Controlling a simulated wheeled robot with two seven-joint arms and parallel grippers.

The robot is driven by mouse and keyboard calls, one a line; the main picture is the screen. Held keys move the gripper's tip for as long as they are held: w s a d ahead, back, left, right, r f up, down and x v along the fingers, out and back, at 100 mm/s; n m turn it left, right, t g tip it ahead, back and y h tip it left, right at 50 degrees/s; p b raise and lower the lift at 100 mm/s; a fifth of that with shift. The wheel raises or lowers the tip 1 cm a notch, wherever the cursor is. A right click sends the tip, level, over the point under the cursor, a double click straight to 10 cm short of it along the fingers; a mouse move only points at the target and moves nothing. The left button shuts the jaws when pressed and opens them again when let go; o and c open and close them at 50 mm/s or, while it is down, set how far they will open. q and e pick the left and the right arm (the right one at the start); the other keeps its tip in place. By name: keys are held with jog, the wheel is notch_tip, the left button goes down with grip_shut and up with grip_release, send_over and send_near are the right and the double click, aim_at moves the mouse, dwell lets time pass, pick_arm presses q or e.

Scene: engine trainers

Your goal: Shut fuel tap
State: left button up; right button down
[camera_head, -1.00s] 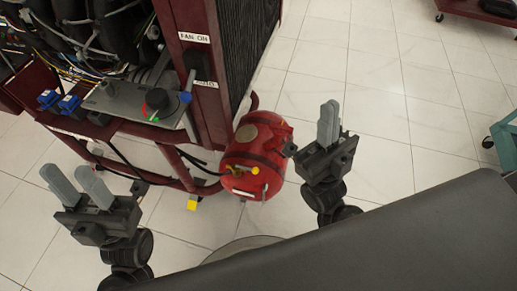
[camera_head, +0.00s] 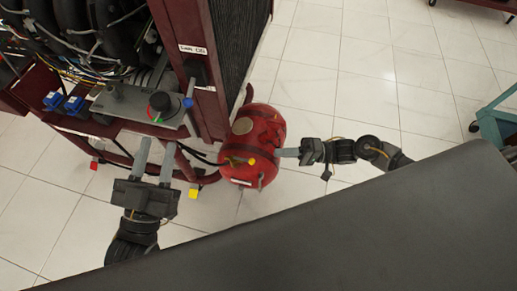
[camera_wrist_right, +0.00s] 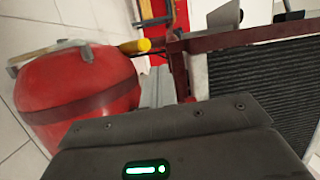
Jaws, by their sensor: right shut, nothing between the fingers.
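The red fuel tank (camera_head: 262,130) lies low beside the engine stand. A yellow tap handle (camera_head: 251,160) shows on its near side, and a yellow handle (camera_wrist_right: 135,46) shows beside the tank (camera_wrist_right: 75,85) in the right wrist view. My right gripper (camera_head: 283,153) is shut and empty, its tips pointing left at the tank's right side, a short way right of the yellow handle. Whether the tips touch the tank is unclear. In the right wrist view its fingers (camera_wrist_right: 152,88) point towards the handle. My left gripper (camera_head: 156,152) is open and empty, below the control panel.
The engine stand (camera_head: 190,70) has a dark red frame and a grey control panel (camera_head: 125,105) with black and blue knobs. Black hoses run to the tank. A dark grey surface (camera_head: 370,220) fills the lower right. Tiled floor (camera_head: 360,90) is clear at right.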

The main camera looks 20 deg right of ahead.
aim_at(243, 159)
pick_arm(q)
jog(key=shift+d+f+g, duration=0.2)
jog(key=shift+f+g, duration=0.2)
pick_arm(e)
jog(key=d+f+m, duration=0.1)
jog(key=d+h, duration=0.1)
jog(key=shift+w+d+f+m, duration=0.1)
jog(key=shift+d+f+m, duration=0.25)
jog(key=shift+f+m, duration=0.05)
jog(key=shift+a, duration=0.1)
